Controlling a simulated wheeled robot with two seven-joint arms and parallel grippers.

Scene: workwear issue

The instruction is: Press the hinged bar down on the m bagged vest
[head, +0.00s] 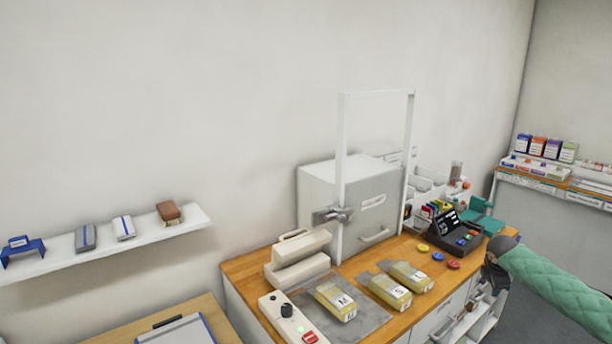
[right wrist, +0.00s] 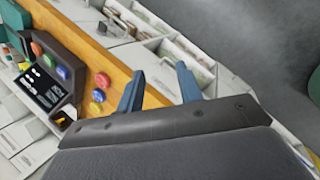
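The m bagged vest (head: 335,302) is a yellow pack in a clear bag with a white M label, lying on a grey mat (head: 372,326). A cream two-part bar unit (head: 299,247) stands behind it, its upper piece above the lower one. This looks like the hinged bar; its exact angle is hard to tell. The m pack lies in front of it, apart from it. My right gripper (head: 492,279) hangs off the counter's right end, away from both. In the right wrist view my right gripper (right wrist: 160,88) is open and empty. My left gripper is not in view.
The S pack (head: 390,290) and L pack (head: 411,276) lie beside the m pack. A cream control box (head: 285,318) has a knob and red button. A tall white frame (head: 343,150) with a metal clamp (head: 333,214) rises before a grey cabinet (head: 327,185). Coloured buttons sit right.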

